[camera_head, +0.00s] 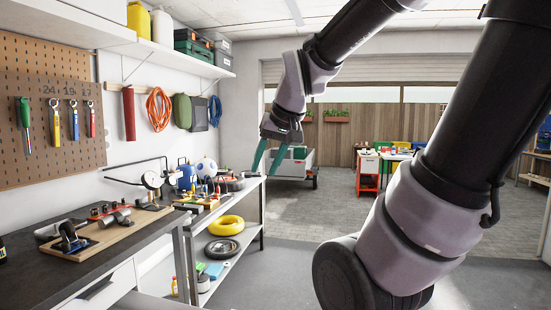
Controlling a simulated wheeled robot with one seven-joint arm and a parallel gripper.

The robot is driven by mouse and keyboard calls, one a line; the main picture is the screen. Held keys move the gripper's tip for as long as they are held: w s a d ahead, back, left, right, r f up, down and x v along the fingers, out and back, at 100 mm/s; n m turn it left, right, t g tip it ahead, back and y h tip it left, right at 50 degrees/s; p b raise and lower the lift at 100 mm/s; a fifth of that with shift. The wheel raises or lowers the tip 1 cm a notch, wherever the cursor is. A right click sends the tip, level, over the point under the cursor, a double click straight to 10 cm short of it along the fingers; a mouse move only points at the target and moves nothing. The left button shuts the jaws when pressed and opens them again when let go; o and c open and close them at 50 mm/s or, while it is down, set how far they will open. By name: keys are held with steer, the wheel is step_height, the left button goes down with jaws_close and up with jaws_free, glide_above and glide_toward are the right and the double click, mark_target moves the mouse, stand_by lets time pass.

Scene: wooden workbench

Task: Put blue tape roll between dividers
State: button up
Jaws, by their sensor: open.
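My gripper (264,171) is in the upper middle of the head view, with two teal fingers pointing down and apart. It is open, with nothing seen between the fingers. It appears just above the right end of the cluttered bench top in the picture; its depth is hard to judge. I cannot pick out a blue tape roll for certain. A wooden board (118,240) on the dark workbench at left carries dark rounded items, one with some blue on it. I cannot tell whether any upright parts there are dividers.
The dark workbench (60,281) runs along the left wall. A dial gauge (151,180), a blue container (185,176) and small tools crowd its far end. A yellow ring (226,225) lies on a shelf below. The floor (290,262) right of the bench is clear.

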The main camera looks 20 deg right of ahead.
steer(key=shift+m+t, duration=0.3)
steer(key=shift+m, duration=0.4)
steer(key=s, duration=0.1)
steer(key=s+r, duration=0.1)
steer(key=s, duration=0.1)
steer(key=s+r, duration=0.1)
steer(key=s, duration=0.1)
steer(key=shift+s+r, duration=0.1)
steer(key=shift+s, duration=0.15)
steer(key=shift+w+y, duration=0.1)
steer(key=shift+y, duration=0.2)
steer(key=shift+c, duration=0.4)
